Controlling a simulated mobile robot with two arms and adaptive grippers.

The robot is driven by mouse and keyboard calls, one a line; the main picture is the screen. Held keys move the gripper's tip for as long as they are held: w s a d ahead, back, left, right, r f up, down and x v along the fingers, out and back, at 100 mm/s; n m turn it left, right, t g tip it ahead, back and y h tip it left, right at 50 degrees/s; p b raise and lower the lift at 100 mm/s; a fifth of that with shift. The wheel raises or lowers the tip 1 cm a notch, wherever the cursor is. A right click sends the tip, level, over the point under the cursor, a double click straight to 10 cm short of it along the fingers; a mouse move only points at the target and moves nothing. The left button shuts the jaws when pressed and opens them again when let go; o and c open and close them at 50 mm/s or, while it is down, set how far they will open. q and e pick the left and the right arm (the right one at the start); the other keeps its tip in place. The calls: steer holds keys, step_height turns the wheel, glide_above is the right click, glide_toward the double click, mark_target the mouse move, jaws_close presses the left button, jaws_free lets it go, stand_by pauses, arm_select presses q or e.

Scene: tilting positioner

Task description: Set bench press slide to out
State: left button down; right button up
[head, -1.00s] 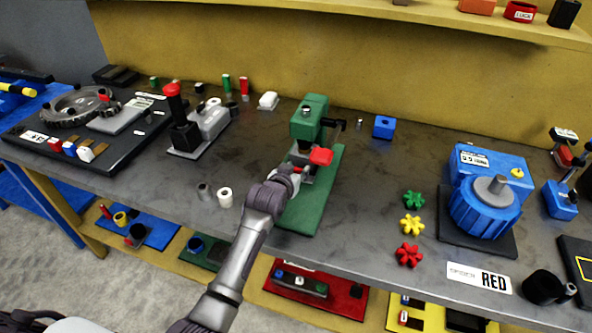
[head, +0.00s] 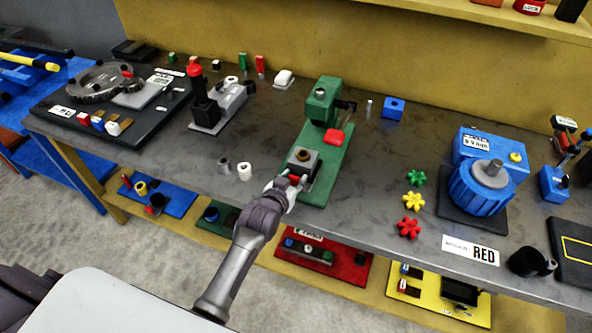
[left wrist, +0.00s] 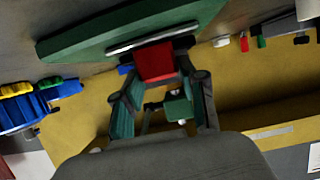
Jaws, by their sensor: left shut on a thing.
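The green bench press (head: 321,104) stands on its green base plate (head: 332,158) on the grey bench, in the middle of the head view. A red lever pad (head: 335,137) is at its front. The slide, a grey block with a dark round hole (head: 303,160), sits at the near part of the plate, clear in front of the press head. My left gripper (head: 292,184) is shut on the slide's red handle (head: 294,178). In the left wrist view the red handle (left wrist: 155,62) lies between the fingers (left wrist: 158,88). My right gripper is not in view.
A grey roller (head: 223,164) and a white one (head: 244,172) stand left of the plate. Green, yellow and red star knobs (head: 413,203) and a blue motor-like unit (head: 484,185) are to the right. A blue block (head: 393,108) is behind. The bench's front edge is close to the gripper.

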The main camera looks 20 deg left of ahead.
arm_select(q)
steer(key=shift+s+f, duration=0.1)
steer(key=shift+f, duration=0.1)
steer(key=c, duration=0.8)
jaws_free()
steer(key=shift+o, duration=0.8)
steer(key=shift+s+r, duration=0.15)
steer(key=v, duration=1.2)
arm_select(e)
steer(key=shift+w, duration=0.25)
